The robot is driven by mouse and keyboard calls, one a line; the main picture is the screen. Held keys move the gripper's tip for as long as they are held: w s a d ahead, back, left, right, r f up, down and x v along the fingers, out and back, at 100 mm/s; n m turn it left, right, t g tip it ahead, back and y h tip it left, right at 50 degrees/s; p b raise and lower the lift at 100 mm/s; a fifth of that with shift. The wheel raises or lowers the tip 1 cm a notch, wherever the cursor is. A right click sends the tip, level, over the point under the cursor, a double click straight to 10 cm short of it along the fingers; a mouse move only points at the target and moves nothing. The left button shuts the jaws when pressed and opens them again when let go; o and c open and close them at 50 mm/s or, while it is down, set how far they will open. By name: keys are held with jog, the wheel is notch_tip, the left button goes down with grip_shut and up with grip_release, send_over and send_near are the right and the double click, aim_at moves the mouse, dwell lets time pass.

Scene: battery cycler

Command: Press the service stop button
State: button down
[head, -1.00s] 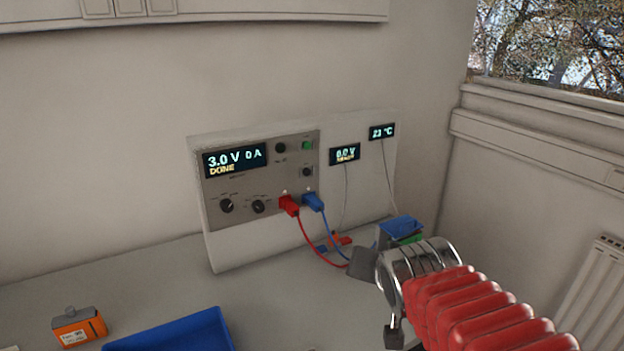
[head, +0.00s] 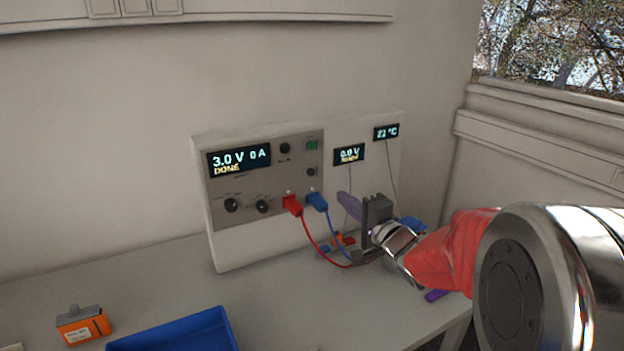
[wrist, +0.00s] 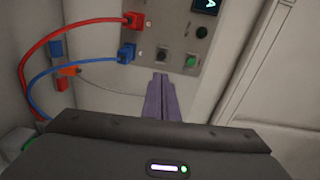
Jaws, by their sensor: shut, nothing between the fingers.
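The cycler's grey control panel (head: 236,212) stands upright at the wall, its screen (head: 239,160) reading 3.0 V, 0 A, DONE. It carries a lower dark button (head: 311,171), a green button (head: 311,145) and an upper dark round control (head: 285,148). Their labels are too small to read, so I cannot tell which is the service stop. My gripper (head: 342,196) is shut and empty, right of these controls. In the wrist view its purple fingertips (wrist: 160,76) point toward the lower dark button (wrist: 163,54) and green button (wrist: 191,62), with a visible gap.
A red plug (head: 291,205) and a blue plug (head: 316,201) sit below the buttons, their cables looping near my gripper. Small screens (head: 349,154) (head: 386,132) hang to the right. A blue tray (head: 175,335) and an orange battery (head: 83,326) lie on the bench (head: 150,280).

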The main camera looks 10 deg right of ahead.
aim_at(311, 172)
jog(key=shift+a+y, duration=0.15)
jog(key=shift+y, duration=0.15)
jog(key=shift+w, duration=0.1)
jog(key=x, duration=1.3)
jog(key=shift+f, duration=0.15)
jog(key=shift+w+a, duration=0.15)
jog(key=shift+w, duration=0.25)
jog(key=shift+w+a, duration=0.2)
jog(key=shift+w, duration=0.25)
jog(key=shift+w+a+r, duration=0.1)
jog(key=shift+w+r, duration=0.15)
jog(key=shift+r, duration=0.05)
jog(key=shift+s+f, duration=0.1)
